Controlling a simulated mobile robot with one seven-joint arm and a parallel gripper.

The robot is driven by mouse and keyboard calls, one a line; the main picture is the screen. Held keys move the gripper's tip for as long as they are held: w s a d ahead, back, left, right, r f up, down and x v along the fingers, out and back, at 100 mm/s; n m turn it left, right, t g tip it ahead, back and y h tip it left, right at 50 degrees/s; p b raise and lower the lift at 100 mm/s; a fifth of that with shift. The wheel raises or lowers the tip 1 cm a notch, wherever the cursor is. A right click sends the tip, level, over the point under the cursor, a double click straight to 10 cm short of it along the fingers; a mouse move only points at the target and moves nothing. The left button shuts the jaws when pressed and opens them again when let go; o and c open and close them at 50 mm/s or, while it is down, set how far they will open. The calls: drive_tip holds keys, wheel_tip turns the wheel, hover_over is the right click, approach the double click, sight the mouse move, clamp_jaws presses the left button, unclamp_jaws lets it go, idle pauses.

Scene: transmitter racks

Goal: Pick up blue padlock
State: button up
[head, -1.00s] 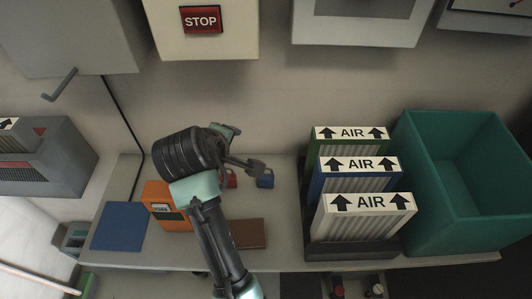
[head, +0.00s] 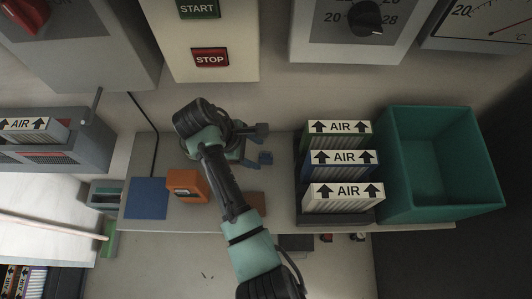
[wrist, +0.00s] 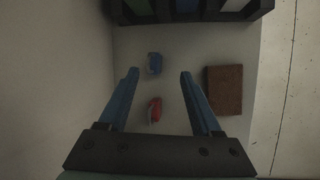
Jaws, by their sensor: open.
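The blue padlock (head: 265,158) lies on the shelf, just right of my gripper in the head view. In the wrist view the blue padlock (wrist: 154,64) is ahead of my open gripper (wrist: 159,74), between the lines of its two fingers and near the left one. The fingers are empty and appear to be above the shelf, apart from the padlock. A red padlock (wrist: 154,110) lies between the fingers, closer to the palm. I cannot make out the red padlock in the head view, where my gripper covers that area.
A brown block (wrist: 224,90) lies right of the fingers in the wrist view. In the head view, a rack of AIR filters (head: 341,158) and a green bin (head: 400,165) stand to the right. An orange meter (head: 186,186) and blue pad (head: 147,198) are at left.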

sight(269, 158)
drive_tip(key=x, duration=0.9)
drive_tip(key=shift+w+r, duration=0.1)
drive_tip(key=shift+w, duration=0.3)
drive_tip(key=shift+c, duration=0.2)
clamp_jaws()
